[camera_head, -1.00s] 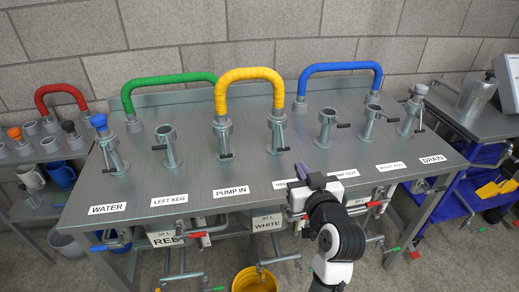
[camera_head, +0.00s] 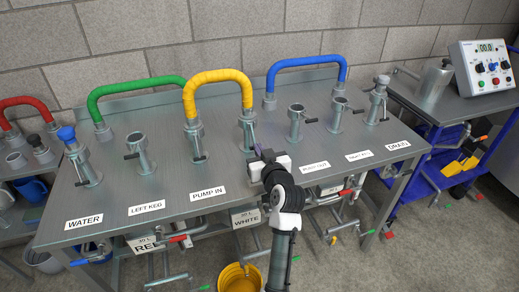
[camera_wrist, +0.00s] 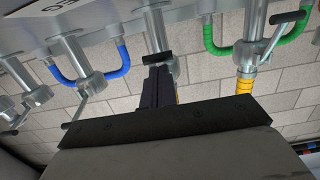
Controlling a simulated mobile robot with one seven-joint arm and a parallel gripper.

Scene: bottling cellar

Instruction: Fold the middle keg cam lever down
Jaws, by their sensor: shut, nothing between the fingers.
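The middle keg post (camera_head: 247,128) stands behind my gripper in the head view, with one end of the yellow hose (camera_head: 218,76) on it. In the upside-down wrist view this post (camera_wrist: 155,28) is at top centre. Its cam lever, with a black grip (camera_wrist: 150,59), shows right at my fingertips; I cannot tell whether they touch. In the head view the lever is mostly lost behind the gripper. My gripper (camera_head: 259,153) is shut and empty, just in front of the post; its dark fingers also show in the wrist view (camera_wrist: 157,80).
The pump-in post (camera_head: 196,140) and left keg post (camera_head: 141,152) stand to the left. The pump-out post (camera_head: 295,122) is close on the right. Green (camera_head: 130,88) and blue hoses (camera_head: 305,65) arch behind. The table front (camera_head: 170,228) has labels.

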